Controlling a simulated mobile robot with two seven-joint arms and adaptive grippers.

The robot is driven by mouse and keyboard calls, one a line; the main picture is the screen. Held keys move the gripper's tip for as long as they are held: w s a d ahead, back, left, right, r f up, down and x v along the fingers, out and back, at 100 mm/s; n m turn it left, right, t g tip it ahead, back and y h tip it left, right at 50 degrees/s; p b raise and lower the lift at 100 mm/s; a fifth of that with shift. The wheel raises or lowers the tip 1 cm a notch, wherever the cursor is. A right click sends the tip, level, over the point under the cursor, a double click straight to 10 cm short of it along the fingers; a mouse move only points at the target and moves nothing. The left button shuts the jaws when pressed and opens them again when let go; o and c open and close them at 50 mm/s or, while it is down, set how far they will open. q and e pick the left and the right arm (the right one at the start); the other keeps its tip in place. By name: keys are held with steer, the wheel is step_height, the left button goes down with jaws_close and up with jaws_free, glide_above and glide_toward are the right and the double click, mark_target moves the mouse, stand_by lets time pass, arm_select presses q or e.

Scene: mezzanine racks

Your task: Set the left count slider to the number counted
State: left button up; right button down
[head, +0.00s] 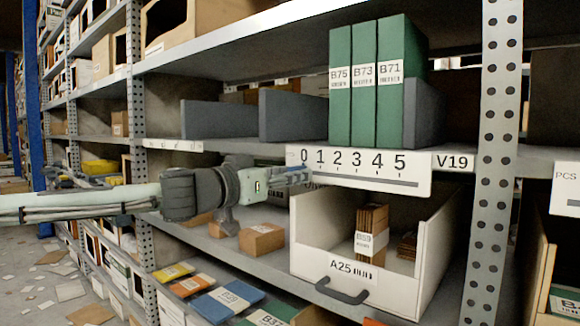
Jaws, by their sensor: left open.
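The count slider is a white plate (425,187) on the shelf's front edge, with the numbers 0 to 5 above a dark slot. My left gripper (298,175) comes in from the left and its fingertips are at the plate's left end, just below the 0. The jaws are open. The slider's knob is not clearly visible; the fingers cover the slot's left end, and I cannot tell whether they touch anything there. Three green binders (364,110), labelled B75, B73 and B71, stand upright on the shelf above the plate. My right gripper is not in view.
Below the plate, a white open bin (310,225) marked A25 holds brown cardboard pieces (371,222). A perforated steel upright (497,150) stands to the right. Grey dividers (290,116) sit left of the binders. Small brown boxes (261,240) lie below my gripper.

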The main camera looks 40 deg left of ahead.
arm_select(q)
steer(key=shift+w, duration=0.2)
jaws_close()
stand_by(0.4)
